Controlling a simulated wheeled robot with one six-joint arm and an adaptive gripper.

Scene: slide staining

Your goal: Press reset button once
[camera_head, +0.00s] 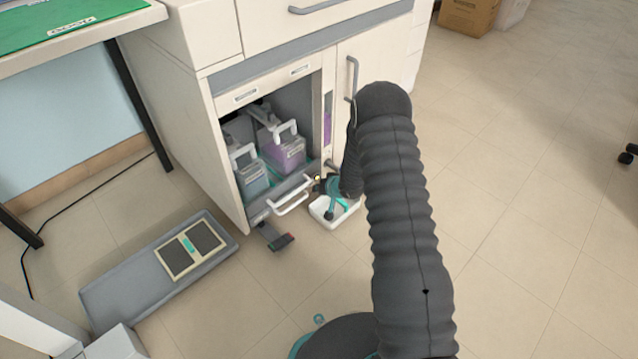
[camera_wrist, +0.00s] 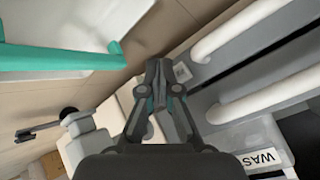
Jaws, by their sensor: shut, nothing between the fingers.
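My gripper (camera_wrist: 160,72) is shut and empty, its fingertips together in the wrist view. In the head view my dark arm reaches down to the lower right front of the open white cabinet (camera_head: 225,150), where my gripper is small and partly hidden by the arm. A tiny yellow spot (camera_head: 318,177) shows there beside the gripper. I cannot tell whether it is the reset button, and no reset button is clearly made out in either view. In the wrist view the fingertips point toward a tan surface, with pale handles close on the right.
A pulled-out white handle (camera_head: 290,200) sits low on the cabinet; pale handles (camera_wrist: 265,97) also show in the wrist view. Containers with blue (camera_head: 250,178) and purple (camera_head: 285,153) contents stand inside. A white tray (camera_head: 347,214) and a grey foot-pedal tray (camera_head: 120,290) are on the floor.

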